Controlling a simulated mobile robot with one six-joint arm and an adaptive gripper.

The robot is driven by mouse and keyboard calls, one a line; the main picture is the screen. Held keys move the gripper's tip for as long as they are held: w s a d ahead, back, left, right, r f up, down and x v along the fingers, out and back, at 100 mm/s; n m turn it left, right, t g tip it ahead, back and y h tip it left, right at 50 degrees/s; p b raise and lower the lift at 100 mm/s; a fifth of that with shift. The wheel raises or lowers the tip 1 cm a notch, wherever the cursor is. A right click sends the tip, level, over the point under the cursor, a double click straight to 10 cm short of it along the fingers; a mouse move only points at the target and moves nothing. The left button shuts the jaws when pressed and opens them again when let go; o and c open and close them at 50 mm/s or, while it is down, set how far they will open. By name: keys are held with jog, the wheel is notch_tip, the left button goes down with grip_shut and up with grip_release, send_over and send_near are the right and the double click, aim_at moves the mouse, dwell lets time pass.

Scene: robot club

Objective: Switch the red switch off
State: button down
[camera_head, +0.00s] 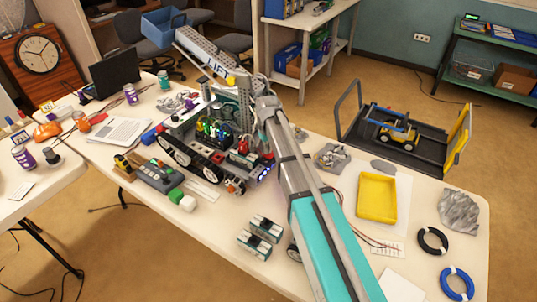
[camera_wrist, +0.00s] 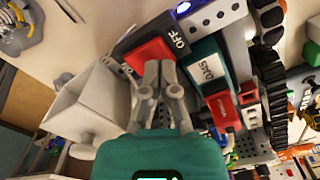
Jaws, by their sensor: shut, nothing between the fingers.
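In the wrist view a red switch (camera_wrist: 150,52) sits in a dark housing on the tracked robot, beside a black label reading OFF (camera_wrist: 179,38). My gripper (camera_wrist: 159,66) is shut and empty, its fingertips at the lower edge of the red switch. They look very close to it or touching; I cannot tell which. The fingers hide part of the switch, and its tilt is unclear. In the head view the tracked robot (camera_head: 180,153) stands on the table, with my arm reaching over its right end. My fingertips and the red switch are not clearly visible there.
A second red part (camera_wrist: 223,110) and a teal box (camera_wrist: 208,68) are right of the switch. A white funnel-like part (camera_wrist: 85,108) is to the left. On the table are a yellow tray (camera_head: 377,198), a blue ring (camera_head: 457,283) and small boxes (camera_head: 261,235).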

aim_at(268, 155)
jog(key=shift+f+b, duration=0.75)
jog(key=shift+f, duration=0.05)
dwell(0.6)
jog(key=shift+r, duration=0.2)
jog(key=shift+r+p, duration=3.35)
jog(key=shift+p, duration=0.2)
jog(key=s+d+m, duration=0.2)
jog(key=s+d, duration=0.5)
jog(key=s, duration=0.4)
jog(key=s+d+m, duration=0.3)
jog(key=s+d, duration=0.5)
jog(key=s, duration=0.4)
